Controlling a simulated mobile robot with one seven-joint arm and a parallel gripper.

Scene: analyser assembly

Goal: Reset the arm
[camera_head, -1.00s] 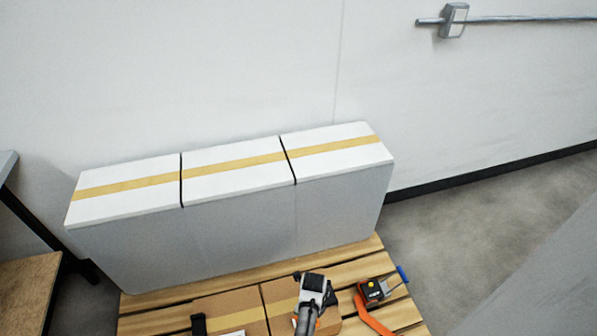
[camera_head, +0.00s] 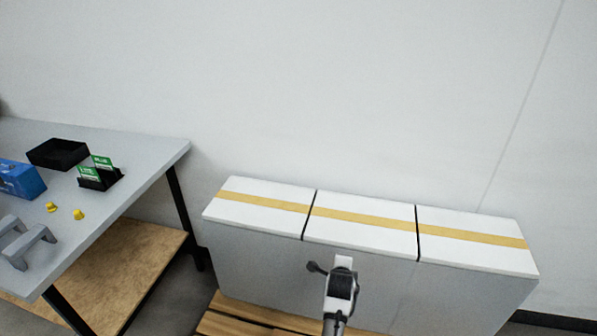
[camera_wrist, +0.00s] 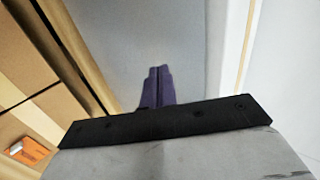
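My gripper (camera_wrist: 159,70) shows in the wrist view as two dark purple fingers side by side, touching along a thin seam. It is shut, with nothing seen between the fingers. A grey surface lies beyond the fingertips. In the head view my arm's end (camera_head: 340,288) is at the lower middle, in front of the tall white boxes with yellow tape (camera_head: 365,220). The fingers cannot be made out clearly there.
A grey table (camera_head: 120,205) at the left holds a black tray (camera_head: 58,153), green cards in a black holder (camera_head: 98,178), a blue box (camera_head: 20,180) and yellow pieces (camera_head: 78,214). A wooden pallet (camera_head: 240,322) lies below. An orange item (camera_wrist: 28,150) lies lower left in the wrist view.

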